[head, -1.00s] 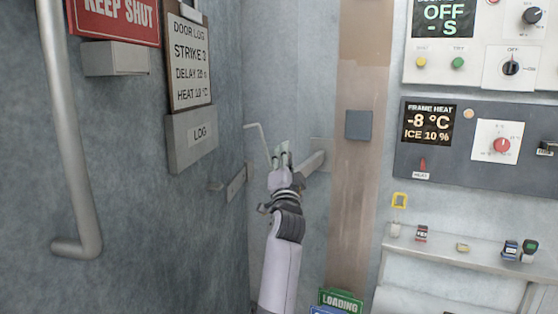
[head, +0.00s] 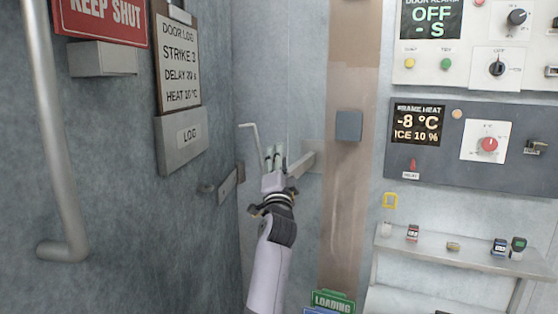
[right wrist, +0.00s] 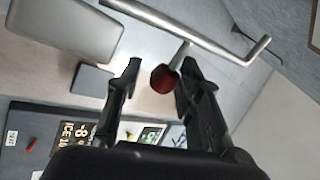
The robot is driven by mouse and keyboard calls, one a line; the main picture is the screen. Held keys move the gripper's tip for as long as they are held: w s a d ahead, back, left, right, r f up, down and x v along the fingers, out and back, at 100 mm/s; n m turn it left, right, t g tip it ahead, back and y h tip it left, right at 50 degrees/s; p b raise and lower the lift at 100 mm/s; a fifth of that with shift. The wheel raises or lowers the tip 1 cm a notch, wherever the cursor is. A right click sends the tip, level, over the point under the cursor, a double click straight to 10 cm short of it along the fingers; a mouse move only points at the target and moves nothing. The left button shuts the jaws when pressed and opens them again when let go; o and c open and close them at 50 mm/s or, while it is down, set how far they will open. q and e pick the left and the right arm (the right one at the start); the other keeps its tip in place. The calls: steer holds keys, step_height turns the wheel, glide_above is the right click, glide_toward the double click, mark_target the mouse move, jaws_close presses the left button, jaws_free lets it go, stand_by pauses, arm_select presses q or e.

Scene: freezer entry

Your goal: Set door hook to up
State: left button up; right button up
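The door hook (head: 255,142) is a thin bent metal rod by the corner next to the door. In the head view its short end points left at the top and its long part runs down behind my right gripper (head: 274,158). In the right wrist view the rod (right wrist: 200,40) crosses the top, with a red knob (right wrist: 164,79) on a short stem. My right gripper (right wrist: 160,80) is open, its fingers either side of the knob. The knob is nearer the right finger; contact is unclear. My left gripper is not in view.
A metal catch plate (head: 230,184) is on the door at left, near a long vertical handle (head: 55,130). A grey bar (head: 304,162) is just right of the gripper, with a dark square block (head: 348,125) beyond. Control panels (head: 468,147) and a shelf (head: 455,258) are at right.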

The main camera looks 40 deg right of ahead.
steer(key=shift+o, duration=0.6)
steer(key=v, duration=0.7)
steer(key=shift+a, duration=0.15)
steer(key=shift+s, duration=0.1)
